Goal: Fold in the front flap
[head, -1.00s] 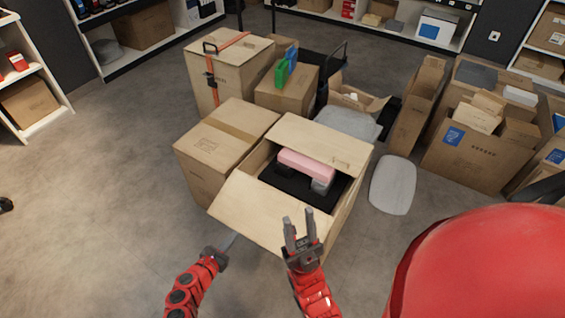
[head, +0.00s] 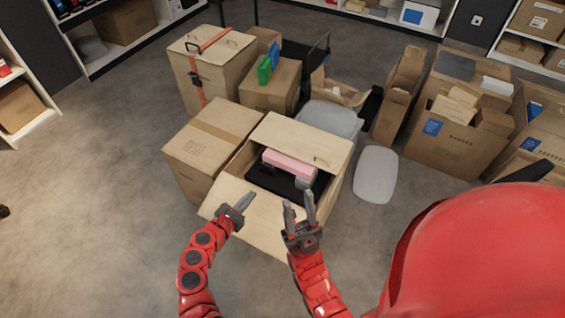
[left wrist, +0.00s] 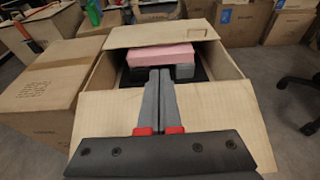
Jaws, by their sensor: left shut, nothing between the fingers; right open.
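The open carton (head: 328,200) stands in front of me. Its front flap (head: 258,219) slants outward and down toward me, and its back flap (head: 300,140) also sticks out. Inside lie a pink thing (head: 289,163) and a black thing (head: 268,178); the pink one also shows in the left wrist view (left wrist: 160,55). My left gripper (head: 243,203) is shut and empty, over the front flap; I cannot tell if it touches. In the left wrist view its fingers (left wrist: 159,85) point at the opening. My right gripper (head: 299,207) is open and empty by the flap's right end.
A closed carton (head: 207,150) stands close on the left. Behind are a strapped box (head: 190,80) and a carton with green and blue things (head: 268,90). A grey lid-like piece (head: 375,175) lies on the floor at right.

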